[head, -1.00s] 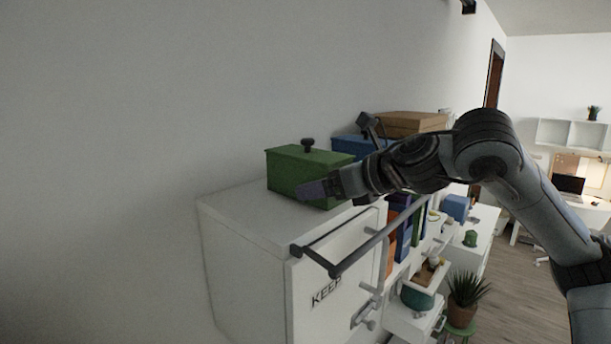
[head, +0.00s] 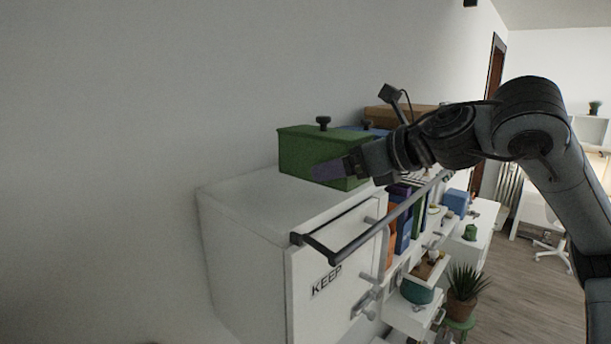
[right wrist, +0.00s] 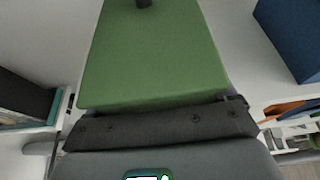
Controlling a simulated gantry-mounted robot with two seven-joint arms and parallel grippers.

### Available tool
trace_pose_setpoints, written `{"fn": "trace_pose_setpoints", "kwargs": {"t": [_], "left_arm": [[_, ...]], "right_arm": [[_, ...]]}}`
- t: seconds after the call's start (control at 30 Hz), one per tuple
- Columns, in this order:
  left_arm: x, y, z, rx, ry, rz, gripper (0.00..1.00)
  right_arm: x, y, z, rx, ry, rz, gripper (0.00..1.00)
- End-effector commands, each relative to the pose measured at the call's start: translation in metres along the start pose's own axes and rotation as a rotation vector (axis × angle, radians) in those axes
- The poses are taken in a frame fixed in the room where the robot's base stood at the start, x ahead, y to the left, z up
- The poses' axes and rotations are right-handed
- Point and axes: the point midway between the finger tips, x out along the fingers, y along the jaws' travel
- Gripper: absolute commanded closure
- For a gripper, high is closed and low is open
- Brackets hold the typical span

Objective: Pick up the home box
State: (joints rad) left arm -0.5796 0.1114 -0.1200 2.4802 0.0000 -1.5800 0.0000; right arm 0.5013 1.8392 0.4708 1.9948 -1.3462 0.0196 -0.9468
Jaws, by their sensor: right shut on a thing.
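A green box (head: 302,155) with a dark round knob on its lid is held just above the top of the white cabinet (head: 240,205). My right gripper (head: 330,170) comes in from the right and is shut on the near side of the green box. One finger lies along the box's front face; the other finger is hidden. In the right wrist view the green lid (right wrist: 150,60) fills the middle, level with the gripper. No label can be read on the box. My left gripper is not in view.
Behind the green box are a blue box (right wrist: 290,35), mostly hidden in the head view, and a brown box (head: 395,114). A dark rail (head: 390,222) runs along the cabinet's front. The wall is close on the left. The cabinet's near top is clear.

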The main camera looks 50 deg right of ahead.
Motion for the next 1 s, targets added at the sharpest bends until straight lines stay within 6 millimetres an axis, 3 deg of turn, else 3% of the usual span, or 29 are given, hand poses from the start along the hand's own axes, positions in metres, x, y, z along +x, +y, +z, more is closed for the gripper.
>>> {"fn": "trace_pose_setpoints", "kwargs": {"t": [0.63, 1.0], "left_arm": [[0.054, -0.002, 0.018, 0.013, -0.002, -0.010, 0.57], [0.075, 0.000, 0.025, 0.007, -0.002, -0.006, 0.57]], "right_arm": [[-0.072, -0.001, -0.034, 0.001, -0.006, -0.005, 0.46], [-0.113, 0.000, -0.048, 0.000, -0.006, -0.004, 0.46]]}}
